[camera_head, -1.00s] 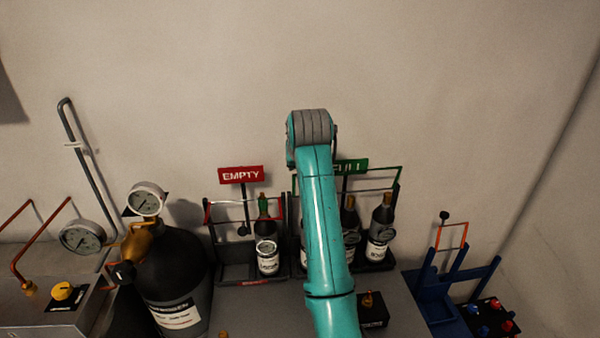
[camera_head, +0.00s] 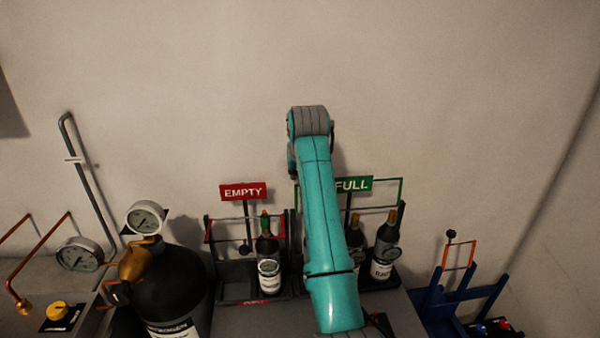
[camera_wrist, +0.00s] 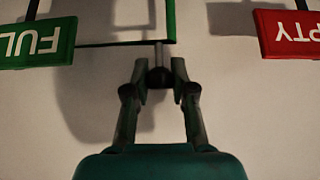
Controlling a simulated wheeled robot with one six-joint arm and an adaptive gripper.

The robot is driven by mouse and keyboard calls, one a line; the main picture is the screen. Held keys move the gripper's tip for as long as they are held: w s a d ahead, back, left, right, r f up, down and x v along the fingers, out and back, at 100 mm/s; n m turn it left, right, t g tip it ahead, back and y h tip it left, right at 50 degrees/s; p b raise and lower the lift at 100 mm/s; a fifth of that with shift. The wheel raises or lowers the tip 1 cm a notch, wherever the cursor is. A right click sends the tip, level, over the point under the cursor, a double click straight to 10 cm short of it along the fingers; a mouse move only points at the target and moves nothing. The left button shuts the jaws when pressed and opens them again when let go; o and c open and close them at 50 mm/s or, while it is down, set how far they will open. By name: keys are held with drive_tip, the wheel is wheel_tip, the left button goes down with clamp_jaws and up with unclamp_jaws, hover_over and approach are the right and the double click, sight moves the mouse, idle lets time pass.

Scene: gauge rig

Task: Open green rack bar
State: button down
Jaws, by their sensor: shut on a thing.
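The green rack bar (camera_head: 402,191) is a thin green frame at the rack under the green FULL sign (camera_head: 353,184). My arm covers much of it in the head view. In the wrist view part of the green bar (camera_wrist: 171,22) comes down at the top centre, beside the upside-down FULL sign (camera_wrist: 38,42). My gripper (camera_wrist: 160,78) has its fingers on either side of a dark round knob (camera_wrist: 160,75) on a short stem near the bar, and is shut on it. In the head view the gripper is hidden behind my arm.
Dark bottles (camera_head: 386,245) stand in the FULL rack. The EMPTY rack, with a red sign (camera_head: 243,191) and a bottle (camera_head: 267,255), is left of it. A large black cylinder with gauges (camera_head: 168,280) is farther left. A blue stand (camera_head: 455,295) is at right.

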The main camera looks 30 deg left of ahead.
drive_tip(key=shift+f, duration=0.1)
drive_tip(key=c, duration=0.9)
unclamp_jaws()
drive_tip(key=shift+c, duration=0.2)
drive_tip(key=v, duration=1.2)
